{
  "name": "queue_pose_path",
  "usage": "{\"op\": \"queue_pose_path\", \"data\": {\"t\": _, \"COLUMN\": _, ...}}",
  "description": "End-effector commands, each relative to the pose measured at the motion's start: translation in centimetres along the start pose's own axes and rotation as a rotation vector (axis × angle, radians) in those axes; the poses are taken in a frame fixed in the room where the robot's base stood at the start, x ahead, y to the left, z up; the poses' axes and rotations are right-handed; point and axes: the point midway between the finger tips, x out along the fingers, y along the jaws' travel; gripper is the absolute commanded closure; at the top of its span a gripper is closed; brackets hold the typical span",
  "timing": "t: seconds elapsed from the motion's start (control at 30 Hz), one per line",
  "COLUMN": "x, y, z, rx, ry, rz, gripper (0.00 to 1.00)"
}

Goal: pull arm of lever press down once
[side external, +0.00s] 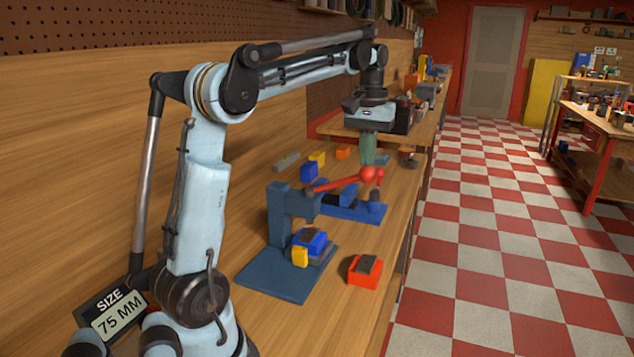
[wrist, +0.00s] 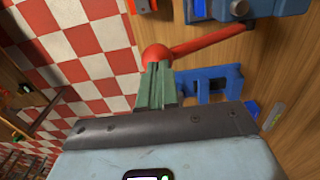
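The blue lever press (side external: 281,215) stands on its base plate on the bench. Its red arm (side external: 335,184) slopes slightly up to the right and ends in a red ball (side external: 368,174). My gripper (side external: 368,163) points down with its green fingers just above the ball; I cannot tell whether they touch it. In the wrist view the fingertips (wrist: 157,66) overlap the red ball (wrist: 153,56), and the red arm (wrist: 207,40) runs from it to the upper right. The fingers look closed together with nothing between them.
A blue and yellow block (side external: 310,242) sits under the press head. A red block with a dark top (side external: 364,270) lies to the right of the base. A blue fixture (side external: 350,205) stands behind the press. The bench edge is close on the right.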

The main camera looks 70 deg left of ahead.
Motion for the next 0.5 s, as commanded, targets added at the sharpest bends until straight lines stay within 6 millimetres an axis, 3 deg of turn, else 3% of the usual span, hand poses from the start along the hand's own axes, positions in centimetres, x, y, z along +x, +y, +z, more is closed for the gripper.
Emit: {"op": "queue_pose_path", "data": {"t": 0.5, "x": 0.91, "y": 0.43, "z": 0.01, "rx": -0.001, "ry": 0.0, "rz": -0.001, "gripper": 1.0}}
